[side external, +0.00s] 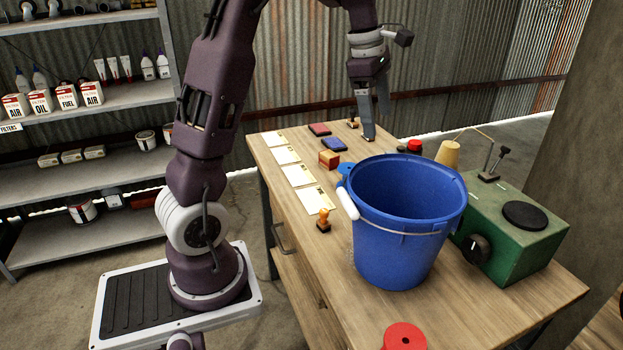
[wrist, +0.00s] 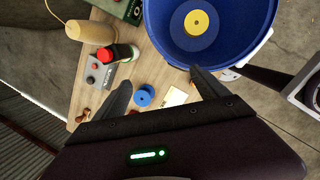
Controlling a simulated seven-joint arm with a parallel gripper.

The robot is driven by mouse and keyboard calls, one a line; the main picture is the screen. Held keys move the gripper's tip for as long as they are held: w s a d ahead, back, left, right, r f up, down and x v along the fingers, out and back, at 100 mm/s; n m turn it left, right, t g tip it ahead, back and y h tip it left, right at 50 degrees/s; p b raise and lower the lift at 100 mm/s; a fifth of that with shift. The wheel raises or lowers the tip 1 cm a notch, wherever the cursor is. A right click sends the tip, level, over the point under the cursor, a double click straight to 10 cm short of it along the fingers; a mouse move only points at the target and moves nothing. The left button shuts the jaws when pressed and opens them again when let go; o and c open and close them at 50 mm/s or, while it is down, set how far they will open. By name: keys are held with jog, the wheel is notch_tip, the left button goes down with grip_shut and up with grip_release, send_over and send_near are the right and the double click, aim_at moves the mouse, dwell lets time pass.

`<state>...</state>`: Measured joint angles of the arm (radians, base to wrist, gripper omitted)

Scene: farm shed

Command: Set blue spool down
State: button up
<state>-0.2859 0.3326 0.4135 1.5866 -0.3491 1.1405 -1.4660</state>
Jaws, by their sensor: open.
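The blue spool (wrist: 144,97) stands on the wooden table in the wrist view, its top with a centre hole facing up, below the space between my fingers. In the side view the blue spool (side external: 346,169) is partly hidden behind the blue bucket's rim. My gripper (side external: 377,128) is open above the far part of the table, fingers pointing down. In the wrist view my gripper (wrist: 160,80) shows spread fingers with nothing between them. The blue bucket (side external: 395,240) stands on the table; a yellow spool (wrist: 197,23) lies inside it.
A green machine (side external: 515,235) stands right of the bucket, near a tan cone (side external: 448,153) and a red-capped bottle (side external: 414,146). A red spool (side external: 404,336) is at the near edge. Cards (side external: 300,175), ink pads (side external: 334,145) and a stamp (side external: 323,220) lie left.

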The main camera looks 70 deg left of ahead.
jog(key=s+d+r+m+t, duration=0.1)
jog(key=s+d+r+m, duration=0.1)
jog(key=s+d+m, duration=0.65)
jog(key=s+d+r+m+t, duration=0.1)
jog(key=s+d+r+m, duration=0.1)
jog(key=s+d+m, duration=0.7)
jog(key=s+d+f+m+t, duration=0.1)
jog(key=s+d+f+m, duration=0.1)
jog(key=s+f+m, duration=0.2)
jog(key=s+m, duration=0.3)
jog(key=m, duration=0.1)
jog(key=shift+d+y, duration=0.35)
jog(key=shift+y, duration=0.05)
